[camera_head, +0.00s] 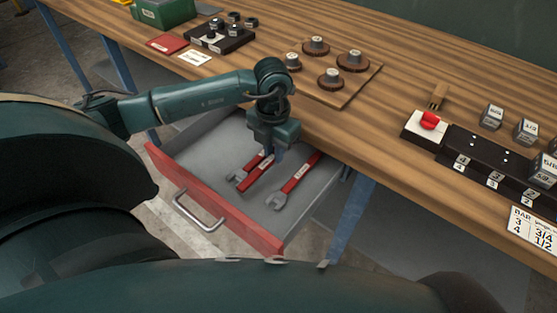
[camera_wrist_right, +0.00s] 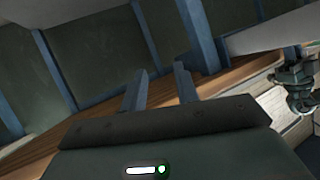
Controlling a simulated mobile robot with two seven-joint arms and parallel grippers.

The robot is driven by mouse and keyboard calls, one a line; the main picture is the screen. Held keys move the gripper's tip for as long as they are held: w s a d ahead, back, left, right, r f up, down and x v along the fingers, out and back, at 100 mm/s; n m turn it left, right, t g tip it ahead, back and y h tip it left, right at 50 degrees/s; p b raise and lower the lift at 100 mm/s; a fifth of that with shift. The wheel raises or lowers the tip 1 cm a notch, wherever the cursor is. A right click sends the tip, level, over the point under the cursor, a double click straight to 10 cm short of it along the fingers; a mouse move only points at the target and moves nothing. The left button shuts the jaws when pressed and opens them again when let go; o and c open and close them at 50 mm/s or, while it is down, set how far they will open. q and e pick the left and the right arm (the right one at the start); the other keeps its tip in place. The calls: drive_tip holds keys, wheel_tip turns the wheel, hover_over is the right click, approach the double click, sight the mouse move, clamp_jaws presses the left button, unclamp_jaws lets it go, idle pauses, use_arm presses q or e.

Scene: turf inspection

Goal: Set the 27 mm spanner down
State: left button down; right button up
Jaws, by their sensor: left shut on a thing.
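Two red-handled spanners with grey open jaws show at the drawer in the head view. My left gripper (camera_head: 277,155) points down over the drawer (camera_head: 265,238) and is shut on the left one, taken as the 27 mm spanner (camera_head: 252,170). Its jaw end points toward the drawer front, and the fingers hide part of its handle. I cannot tell whether it touches the drawer floor. The other spanner (camera_head: 296,180) lies beside it in the drawer, to the right. Their size labels are too small to read. My right gripper (camera_wrist_right: 160,75) is open and empty in the right wrist view.
The drawer is pulled out, with a red front and metal handle (camera_head: 200,212). The wooden bench (camera_head: 330,130) rises behind it. On the bench are a board (camera_head: 345,93) with round pieces, a black block (camera_head: 465,160), and a green box (camera_head: 163,10).

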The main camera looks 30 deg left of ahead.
sight(278, 172)
use_arm(q)
drive_tip(key=shift+d, duration=0.35)
drive_tip(key=shift+d+f, duration=0.2)
drive_tip(key=shift+f, duration=0.7)
drive_tip(key=shift+d+f, duration=0.15)
drive_tip(key=shift+f, duration=0.7)
drive_tip(key=c, duration=1.3)
unclamp_jaws()
drive_tip(key=shift+f, duration=0.15)
wheel_tip(278, 172, up, 12)
drive_tip(key=shift+r+p, duration=0.15)
drive_tip(key=shift+p, duration=0.3)
